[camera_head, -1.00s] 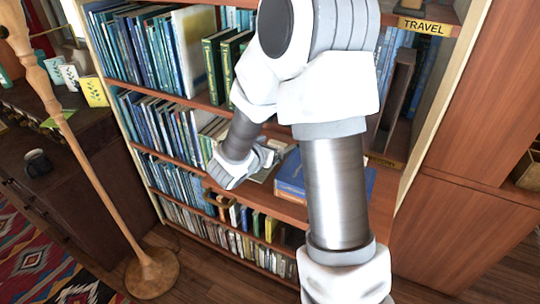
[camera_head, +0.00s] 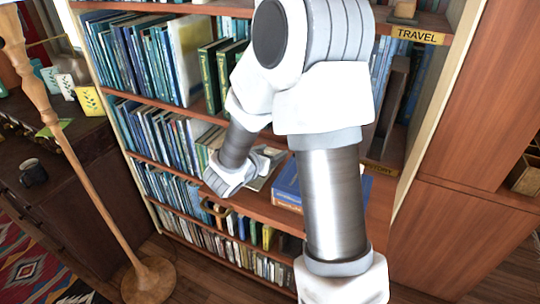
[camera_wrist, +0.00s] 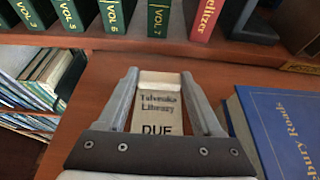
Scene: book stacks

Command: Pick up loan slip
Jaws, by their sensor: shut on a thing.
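The loan slip (camera_wrist: 155,108) is a pale card with dark print reading "Library" and "DUE", seen in the wrist view. My gripper (camera_wrist: 160,77) is shut on it, with one grey finger along each side edge. The slip's near end is hidden behind the gripper's dark body. In the head view my gripper (camera_head: 264,160) is at the shelf's wooden board, left of a blue book, and the slip cannot be made out there.
The thick blue book (camera_wrist: 285,125) lies flat close to the right of my gripper. Green numbered volumes (camera_wrist: 115,15) and a red book (camera_wrist: 203,18) stand on a shelf beyond. More books (camera_wrist: 40,80) fill the left. A floor lamp pole (camera_head: 85,165) stands left of the bookcase.

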